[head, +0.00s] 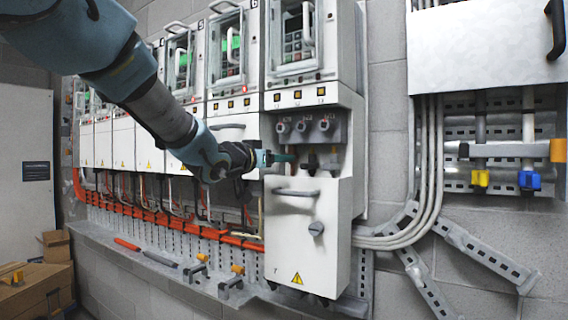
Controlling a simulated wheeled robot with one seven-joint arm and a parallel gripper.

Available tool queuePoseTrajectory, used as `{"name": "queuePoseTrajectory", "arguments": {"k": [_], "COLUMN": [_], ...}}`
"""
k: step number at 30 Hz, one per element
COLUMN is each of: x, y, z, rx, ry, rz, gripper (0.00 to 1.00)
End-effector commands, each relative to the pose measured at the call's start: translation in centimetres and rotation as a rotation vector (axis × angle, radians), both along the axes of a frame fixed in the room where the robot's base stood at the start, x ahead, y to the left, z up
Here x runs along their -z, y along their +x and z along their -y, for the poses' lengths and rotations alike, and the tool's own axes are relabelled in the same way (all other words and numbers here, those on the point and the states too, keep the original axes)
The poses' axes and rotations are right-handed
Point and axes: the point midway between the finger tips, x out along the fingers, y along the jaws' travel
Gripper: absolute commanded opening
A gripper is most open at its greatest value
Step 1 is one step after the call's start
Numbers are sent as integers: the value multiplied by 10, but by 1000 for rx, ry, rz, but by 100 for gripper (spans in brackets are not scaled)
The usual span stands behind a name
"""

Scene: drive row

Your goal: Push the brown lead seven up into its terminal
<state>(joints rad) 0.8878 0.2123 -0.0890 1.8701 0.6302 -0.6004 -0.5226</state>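The rightmost drive (350,130) has its terminal compartment open, with a row of three grey terminals (303,127) at the top. Short lead ends stand below them. A brownish lead end (312,161) shows under the middle terminal, apart from it; its exact colour is hard to tell at this size. My gripper (284,158) reaches in from the left, at about the height of the lead ends and below the left terminal. Its fingers point right, close to the leads. They are seen edge-on, so their opening and anything between them are hidden.
A white cover with a handle (297,193) stands below the open compartment. More drives (228,60) line the wall to the left. Grey conduits (428,180) run down at right. A ledge (190,285) below holds loose tools and clamps. A cardboard box (38,285) sits at lower left.

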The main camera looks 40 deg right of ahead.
Motion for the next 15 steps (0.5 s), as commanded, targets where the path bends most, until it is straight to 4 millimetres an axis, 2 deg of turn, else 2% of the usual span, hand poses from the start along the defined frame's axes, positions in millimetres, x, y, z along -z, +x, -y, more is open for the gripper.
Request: {"name": "queuePoseTrajectory", "arguments": {"k": [3, 7, 15], "x": [2, 2, 1], "y": [-6, -12, -18], "z": [-25, -48, -69], "rx": [-3, -3, 0], "ry": [-1, 0, 0], "rz": [2, 2, 1], "gripper": [57, 57, 57]}}
